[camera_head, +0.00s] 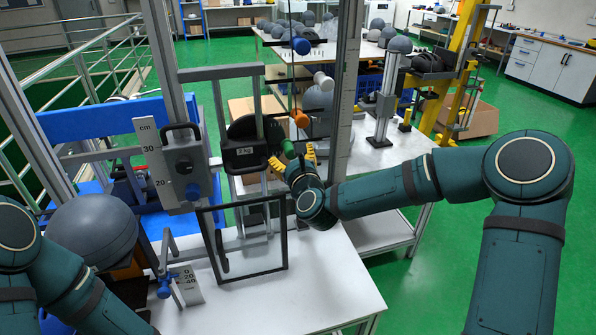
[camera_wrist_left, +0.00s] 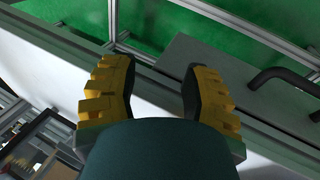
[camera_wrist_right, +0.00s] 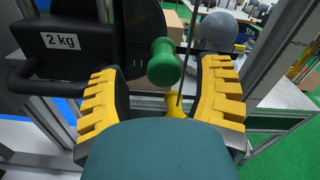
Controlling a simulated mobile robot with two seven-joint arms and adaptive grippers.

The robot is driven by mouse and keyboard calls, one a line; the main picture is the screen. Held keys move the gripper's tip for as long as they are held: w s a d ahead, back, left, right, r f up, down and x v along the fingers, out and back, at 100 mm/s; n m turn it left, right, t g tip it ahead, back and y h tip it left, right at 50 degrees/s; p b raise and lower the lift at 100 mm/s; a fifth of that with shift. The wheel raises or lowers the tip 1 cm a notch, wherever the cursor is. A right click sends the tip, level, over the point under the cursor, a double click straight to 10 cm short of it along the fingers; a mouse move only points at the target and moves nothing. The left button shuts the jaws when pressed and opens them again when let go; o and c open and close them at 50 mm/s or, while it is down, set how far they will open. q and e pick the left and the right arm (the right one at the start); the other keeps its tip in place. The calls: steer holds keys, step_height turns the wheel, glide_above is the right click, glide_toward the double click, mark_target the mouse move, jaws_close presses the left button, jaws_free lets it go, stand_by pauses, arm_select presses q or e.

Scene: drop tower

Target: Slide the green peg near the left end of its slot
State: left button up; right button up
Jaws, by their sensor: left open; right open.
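The green peg (camera_head: 288,149) has a round knob end and shows between the fingers of my right gripper (camera_head: 294,159) in the head view. In the right wrist view the green peg (camera_wrist_right: 163,62) stands ahead of and between the open yellow fingers (camera_wrist_right: 162,100), with clear gaps on both sides. My left gripper (camera_wrist_left: 158,92) is open and empty in the left wrist view, above a white surface and grey rail. It is not visible in the head view.
A black weight marked 2 kg (camera_head: 243,150) hangs left of the peg; it also shows in the right wrist view (camera_wrist_right: 70,50). A yellow part (camera_wrist_right: 175,104) lies below the peg. An orange knob (camera_head: 300,118), a grey upright (camera_head: 345,100) and a black frame (camera_head: 283,235) are close by.

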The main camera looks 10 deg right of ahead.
steer(key=s, duration=1)
steer(key=shift+s, duration=0.15)
steer(key=shift+d, duration=0.1)
